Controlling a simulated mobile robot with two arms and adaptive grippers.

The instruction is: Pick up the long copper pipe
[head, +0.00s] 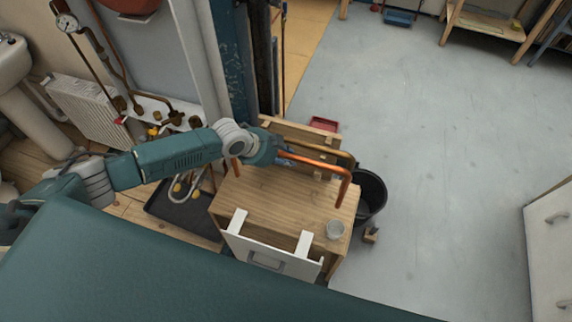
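A long, bright orange copper pipe (318,164) runs right from my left gripper (277,153) over the wooden cabinet, then bends toward the front at its right end. A second, duller copper pipe (322,147) runs just behind it. A short orange length (235,169) shows below my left wrist; I cannot tell if it belongs to the long pipe. My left gripper is at the long pipe's left part. Its fingers are mostly hidden by the wrist, so its grip on the pipe cannot be seen. My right gripper is out of view.
Grey floor at right is mostly free.

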